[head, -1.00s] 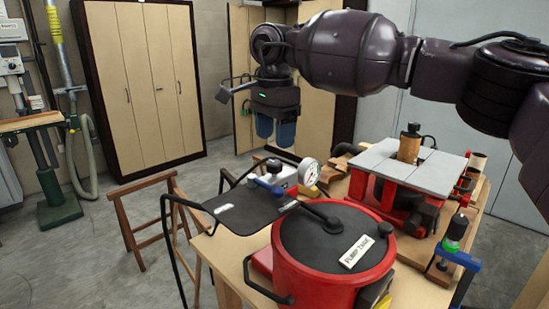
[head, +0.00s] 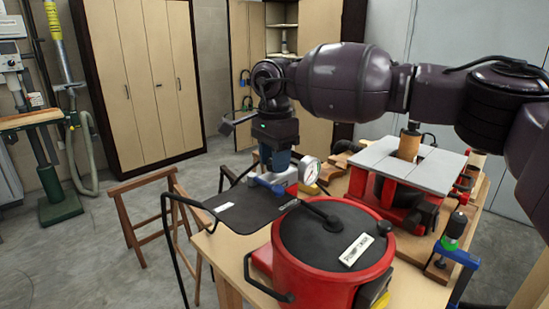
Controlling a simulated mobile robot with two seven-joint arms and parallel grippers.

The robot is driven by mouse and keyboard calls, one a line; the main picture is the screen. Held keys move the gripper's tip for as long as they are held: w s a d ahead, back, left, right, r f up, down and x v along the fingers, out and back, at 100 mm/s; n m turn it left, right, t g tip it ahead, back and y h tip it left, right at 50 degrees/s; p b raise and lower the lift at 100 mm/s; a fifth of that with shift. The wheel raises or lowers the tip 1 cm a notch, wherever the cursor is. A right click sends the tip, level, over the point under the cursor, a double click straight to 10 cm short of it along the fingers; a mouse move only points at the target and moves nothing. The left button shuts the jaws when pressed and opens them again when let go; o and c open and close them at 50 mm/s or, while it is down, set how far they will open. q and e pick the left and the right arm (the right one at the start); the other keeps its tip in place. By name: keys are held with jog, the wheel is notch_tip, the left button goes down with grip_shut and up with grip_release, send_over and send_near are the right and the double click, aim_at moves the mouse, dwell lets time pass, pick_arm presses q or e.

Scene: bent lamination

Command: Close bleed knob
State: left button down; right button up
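The pump with a round white gauge (head: 310,171) stands at the back of a black shelf beside the red tank. A blue handle or knob (head: 268,184) shows low on the pump's front; I cannot tell whether it is the bleed knob. My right gripper (head: 277,168) points down right over the pump, its blue fingers just above or at the pump's top. The fingers overlap in this view, so their gap and any contact are unclear. They hide the pump's dark top knob. My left gripper is out of view.
The red pump tank (head: 290,270) with a black lid stands in front, on the wooden workbench (head: 225,255). A red machine with a grey top (head: 375,162) stands to the right. A wooden sawhorse (head: 135,215) is at the left. Open floor lies to the left.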

jog(key=c, duration=0.4)
jog(key=shift+o, duration=0.2)
